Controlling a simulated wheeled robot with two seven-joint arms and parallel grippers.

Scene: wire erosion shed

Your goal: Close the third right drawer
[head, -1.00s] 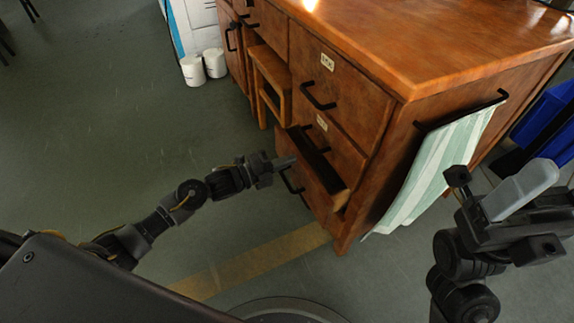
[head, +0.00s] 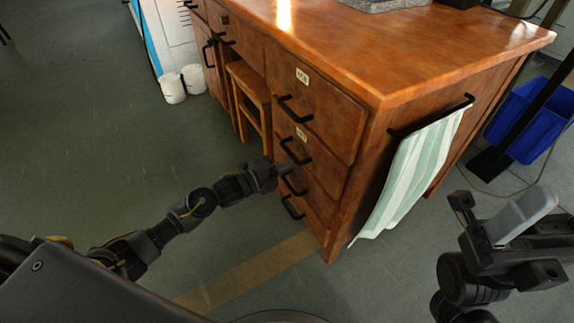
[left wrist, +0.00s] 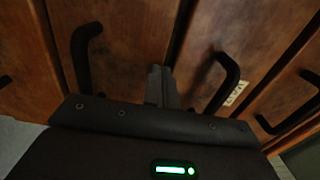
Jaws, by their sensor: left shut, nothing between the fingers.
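The third right drawer (head: 318,188) of the wooden desk has a black bar handle (head: 294,183), and its front looks flush with the drawers around it. In the left wrist view its handle (left wrist: 84,58) is left of my fingers. My left gripper (head: 285,168) is shut and empty, its tips at the drawer front between the second and third handles. In the left wrist view the closed fingers (left wrist: 160,86) point at the wood near a seam; I cannot tell whether they touch.
The labelled top drawer (head: 325,105) and second drawer (head: 325,160) look shut. A striped towel (head: 410,180) hangs on the desk's side rail. A wooden stool (head: 250,88) stands in the desk's knee space. A blue bin (head: 530,118) is at right.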

